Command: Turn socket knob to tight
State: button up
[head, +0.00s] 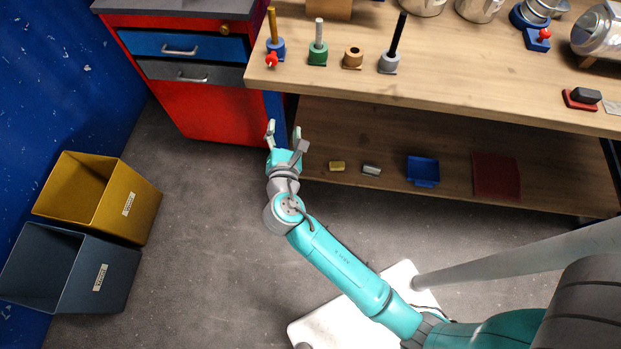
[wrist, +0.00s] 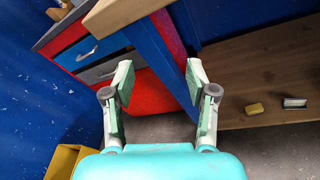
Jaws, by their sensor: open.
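A blue socket (head: 276,46) with a brass rod standing in it is at the left end of the workbench top. A red knob (head: 272,60) sits on its front side. A second red knob (head: 544,34) is on a blue fixture (head: 536,42) at the back right. I cannot tell from the frames how tight either knob is. My gripper (head: 285,134) is open and empty, in front of the bench's left end and apart from both knobs. In the wrist view my gripper (wrist: 158,80) shows its two fingers apart with nothing between them; no knob shows there.
Green (head: 318,55), brown (head: 352,58) and grey (head: 388,63) sockets stand right of the blue one. The bench edge (head: 430,103) and lower shelf (head: 450,150) are close to my gripper. A red cabinet (head: 205,112) is at left; yellow (head: 135,205) and grey bins (head: 105,285) stand on the floor.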

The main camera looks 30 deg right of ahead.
jog(key=s+d+f+m+y, duration=0.1)
jog(key=s+f+m+y, duration=0.3)
jog(key=s+f, duration=0.3)
jog(key=shift+s+d+f+m+g, duration=0.2)
jog(key=shift+s+m+g, duration=0.1)
jog(key=shift+s, duration=2.05)
jog(key=shift+r, duration=0.1)
